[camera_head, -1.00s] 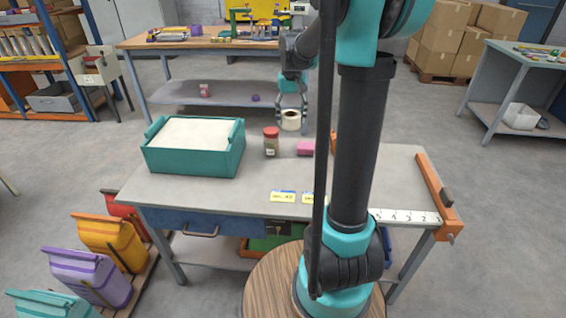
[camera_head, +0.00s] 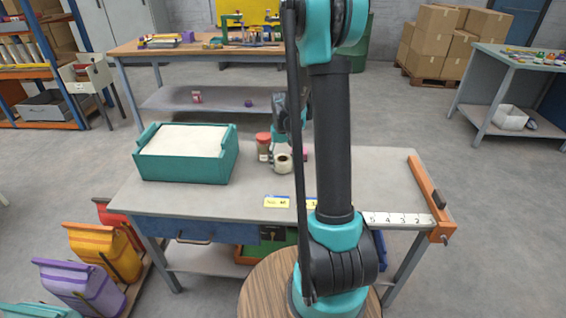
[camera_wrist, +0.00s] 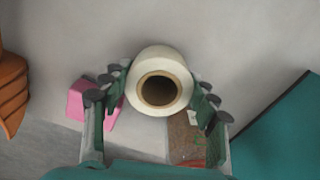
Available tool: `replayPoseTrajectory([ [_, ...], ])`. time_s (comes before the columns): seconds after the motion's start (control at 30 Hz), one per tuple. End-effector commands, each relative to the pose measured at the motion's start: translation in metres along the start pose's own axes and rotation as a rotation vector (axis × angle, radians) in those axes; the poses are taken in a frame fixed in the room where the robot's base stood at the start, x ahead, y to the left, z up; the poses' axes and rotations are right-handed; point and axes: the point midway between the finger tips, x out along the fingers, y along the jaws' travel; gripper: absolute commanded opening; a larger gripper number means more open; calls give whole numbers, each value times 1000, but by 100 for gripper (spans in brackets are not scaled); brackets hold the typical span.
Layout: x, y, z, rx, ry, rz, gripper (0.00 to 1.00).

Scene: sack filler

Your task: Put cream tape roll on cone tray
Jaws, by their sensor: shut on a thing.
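The cream tape roll (camera_head: 283,163) is held in my gripper (camera_head: 281,157) over the back middle of the grey workbench (camera_head: 240,199). In the wrist view the roll (camera_wrist: 160,59) sits between the dark green fingers of my gripper (camera_wrist: 158,92), with its brown core facing the camera. The fingers touch it on both sides. It appears above the bench top, but the exact gap is unclear. I cannot make out a cone tray with certainty in either view; my arm hides part of the bench.
A red-lidded jar (camera_head: 263,148) stands just left of the roll. A pink block (camera_wrist: 76,102) lies close by. A teal bin (camera_head: 186,168) with white filling stands at the bench's left. An orange clamp bar (camera_head: 428,190) edges the right. Yellow labels (camera_head: 276,201) lie in front.

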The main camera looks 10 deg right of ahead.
Motion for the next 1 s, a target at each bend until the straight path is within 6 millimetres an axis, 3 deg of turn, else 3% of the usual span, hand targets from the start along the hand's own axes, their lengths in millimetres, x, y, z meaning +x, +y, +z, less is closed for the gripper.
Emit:
replayPoseTrajectory([
  [0.43, 8, 0, 0, 0, 0, 0, 29],
  [0.47, 7, 0, 0, 0, 0, 0, 63],
  [0.6, 7, 0, 0, 0, 0, 0, 80],
  [1.0, 2, 0, 0, 0, 0, 0, 80],
])
